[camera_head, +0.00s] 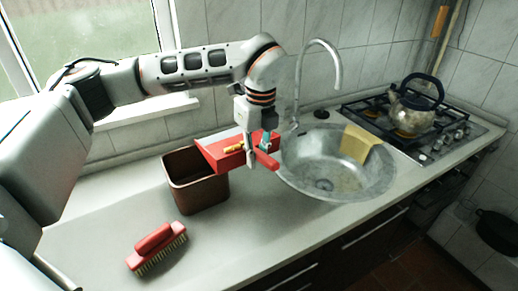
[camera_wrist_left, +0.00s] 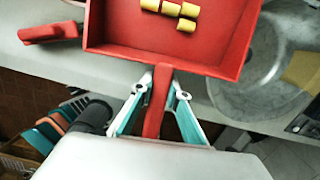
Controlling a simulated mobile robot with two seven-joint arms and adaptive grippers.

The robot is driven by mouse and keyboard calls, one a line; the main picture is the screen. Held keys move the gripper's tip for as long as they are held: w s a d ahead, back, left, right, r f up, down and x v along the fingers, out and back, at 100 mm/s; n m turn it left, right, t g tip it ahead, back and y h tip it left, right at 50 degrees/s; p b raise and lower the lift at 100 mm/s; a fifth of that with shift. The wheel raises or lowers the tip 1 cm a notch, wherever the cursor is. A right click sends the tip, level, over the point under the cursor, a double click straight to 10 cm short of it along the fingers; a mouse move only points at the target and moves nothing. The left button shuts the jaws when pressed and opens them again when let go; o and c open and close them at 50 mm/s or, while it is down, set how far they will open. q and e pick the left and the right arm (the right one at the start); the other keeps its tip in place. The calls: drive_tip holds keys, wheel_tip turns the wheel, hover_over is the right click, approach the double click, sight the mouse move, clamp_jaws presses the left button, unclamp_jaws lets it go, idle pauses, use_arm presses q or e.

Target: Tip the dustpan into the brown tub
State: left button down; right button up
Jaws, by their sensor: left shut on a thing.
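The red dustpan (camera_head: 222,150) is held up beside and partly over the brown tub (camera_head: 200,194), which stands on the counter. My left gripper (camera_head: 256,152) is shut on the dustpan's red handle; in the left wrist view the fingers (camera_wrist_left: 157,103) close on both sides of it. The tub's inside is partly visible and looks empty there. My right gripper is in neither view.
A red brush (camera_head: 157,248) lies on the counter in front of the tub. A round sink (camera_head: 330,180) with a tall tap (camera_head: 320,45) and a yellow cloth (camera_head: 357,142) on its rim is to the right. A kettle (camera_head: 414,108) stands on the hob (camera_head: 440,135).

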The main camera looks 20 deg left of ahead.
use_arm(q)
drive_tip(key=n, duration=0.2)
drive_tip(key=r+n, duration=0.1)
drive_tip(key=n, duration=0.4)
drive_tip(key=shift+w+d+r+g+p, duration=0.15)
drive_tip(key=shift+w+g+p, duration=0.1)
drive_tip(key=shift+g+p, duration=0.05)
drive_tip(key=shift+r, duration=0.1)
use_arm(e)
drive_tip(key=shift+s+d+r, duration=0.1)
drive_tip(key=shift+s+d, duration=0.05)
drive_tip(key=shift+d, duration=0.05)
